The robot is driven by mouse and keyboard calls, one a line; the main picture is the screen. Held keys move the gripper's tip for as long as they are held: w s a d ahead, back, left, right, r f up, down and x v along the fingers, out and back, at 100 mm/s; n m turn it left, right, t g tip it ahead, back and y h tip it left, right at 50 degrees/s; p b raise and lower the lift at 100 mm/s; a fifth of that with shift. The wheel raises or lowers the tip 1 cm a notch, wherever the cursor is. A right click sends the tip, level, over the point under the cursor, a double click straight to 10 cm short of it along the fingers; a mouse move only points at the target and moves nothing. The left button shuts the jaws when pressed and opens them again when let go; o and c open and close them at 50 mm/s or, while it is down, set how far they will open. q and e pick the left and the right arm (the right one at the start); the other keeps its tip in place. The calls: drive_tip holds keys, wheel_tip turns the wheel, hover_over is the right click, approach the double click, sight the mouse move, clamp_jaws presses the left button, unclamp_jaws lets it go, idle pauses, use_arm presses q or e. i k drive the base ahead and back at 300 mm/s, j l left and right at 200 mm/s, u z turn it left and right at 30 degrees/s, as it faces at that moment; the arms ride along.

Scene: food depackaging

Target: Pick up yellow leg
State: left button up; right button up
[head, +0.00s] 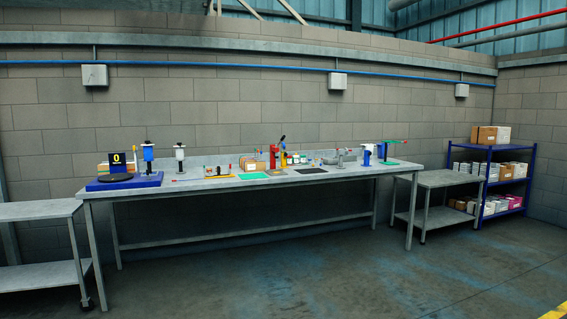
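The long grey workbench (340,179) stands against the block wall, some distance off. I cannot make out a yellow leg for certain at this size. Small yellow items show on the bench: a flat yellow strip (221,177) left of a green mat (253,176), and a yellow-topped part on the red device (274,156). Neither of my grippers is in view.
A blue scale-like base (124,183) and white-topped devices stand at the bench's left end. A low grey table (38,211) is at left, another (438,180) at right. A blue shelf (489,152) holds boxes. The floor (330,275) in front is clear.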

sight(282, 158)
drive_tip(key=i+l+z, duration=0.25)
drive_tip(key=i, duration=0.45)
drive_tip(key=i+z, duration=0.3)
drive_tip(key=i, duration=3.6)
drive_tip(key=i+l+u, duration=0.15)
drive_tip(key=i, duration=0.4)
drive_tip(key=i+l, duration=0.1)
drive_tip(key=i, duration=0.5)
drive_tip(key=i+l+u, duration=0.15)
drive_tip(key=i, duration=0.4)
